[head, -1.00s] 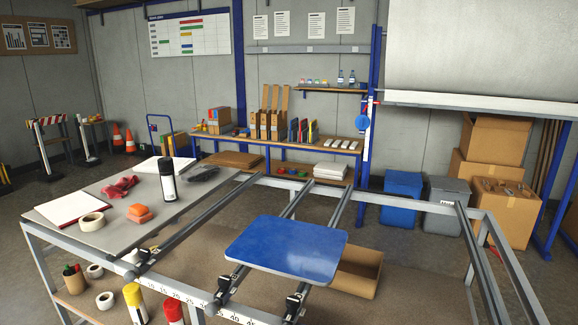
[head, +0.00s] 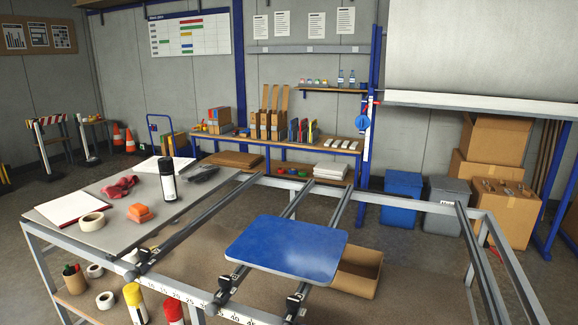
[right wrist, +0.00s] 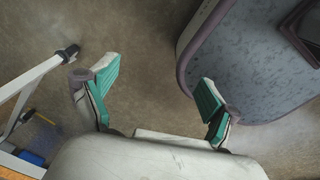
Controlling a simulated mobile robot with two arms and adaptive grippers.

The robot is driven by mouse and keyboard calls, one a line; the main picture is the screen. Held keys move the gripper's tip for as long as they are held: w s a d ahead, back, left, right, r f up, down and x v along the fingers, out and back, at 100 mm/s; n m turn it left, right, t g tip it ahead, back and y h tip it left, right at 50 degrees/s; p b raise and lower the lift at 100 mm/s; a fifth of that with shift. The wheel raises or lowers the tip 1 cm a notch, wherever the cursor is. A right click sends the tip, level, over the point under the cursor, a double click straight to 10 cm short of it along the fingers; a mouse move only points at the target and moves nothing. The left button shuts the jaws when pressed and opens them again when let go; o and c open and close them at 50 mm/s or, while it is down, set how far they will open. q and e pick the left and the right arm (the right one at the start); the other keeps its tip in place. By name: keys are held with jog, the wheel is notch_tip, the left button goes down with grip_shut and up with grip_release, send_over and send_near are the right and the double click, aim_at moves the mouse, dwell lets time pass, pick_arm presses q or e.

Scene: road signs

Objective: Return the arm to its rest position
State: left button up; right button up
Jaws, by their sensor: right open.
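My right gripper (right wrist: 155,90) shows in the right wrist view with its two green-padded fingers spread wide apart. It is open and nothing is between the fingers; bare floor shows beyond them. Neither arm and neither gripper shows in the head view. A blue sign plate (head: 287,248) lies flat across the dark rails of the metal frame table in the head view.
The frame table (head: 484,214) fills the front of the head view. Its left board (head: 110,190) carries a black-and-white can (head: 167,180), tape, an orange block and red gloves. A large rounded grey body (right wrist: 255,60) is close beside the right gripper's right finger.

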jog(key=shift+y, duration=0.3)
jog(key=a, duration=0.4)
jog(key=shift+a, duration=0.1)
dwell(0.4)
